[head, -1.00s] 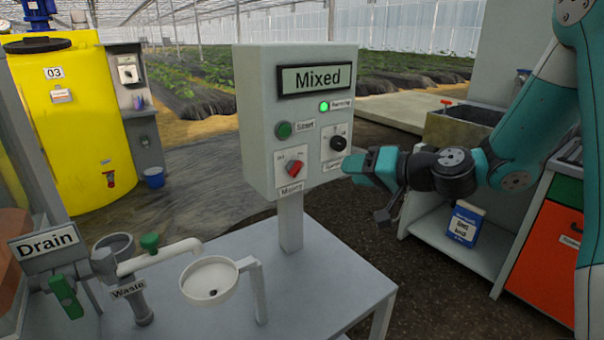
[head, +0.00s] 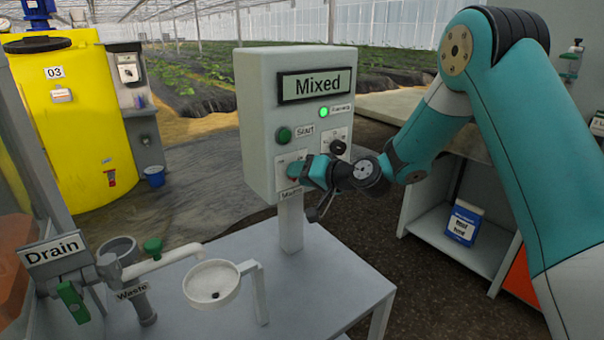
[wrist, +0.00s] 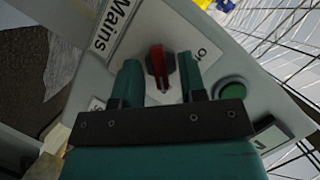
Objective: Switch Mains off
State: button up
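The Mains switch is a red rotary knob (wrist: 159,67) on a white plate, between my gripper's fingers in the wrist view. The word Mains (wrist: 113,27) shows beside it. In the head view my gripper (head: 300,170) is at the lower left of the grey control box (head: 257,130) and hides the knob. In the wrist view my gripper (wrist: 160,80) is open, with a finger on each side of the knob and a visible gap to each. Whether the fingertips touch the plate I cannot tell.
The display (head: 316,85) reads Mixed and a green lamp (head: 323,112) is lit. Below is a table with a white funnel (head: 212,284).

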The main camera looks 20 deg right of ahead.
jog(key=c, duration=0.5)
jog(key=shift+c, duration=0.2)
jog(key=n+t+h+b, duration=0.1)
jog(key=n+h+b, duration=0.1)
jog(key=n+b, duration=0.1)
jog(key=n+h+b, duration=0.3)
jog(key=n, duration=0.2)
jog(key=a+n+t+h+b, duration=0.1)
jog(key=n+h+b, duration=0.1)
jog(key=n+b, duration=0.2)
jog(key=shift+s+t+h, duration=0.15)
jog(key=shift+t+h, duration=0.15)
dwell(0.3)
jog(key=shift+r+n, duration=0.1)
jog(key=shift+n, duration=0.2)
grip_shut()
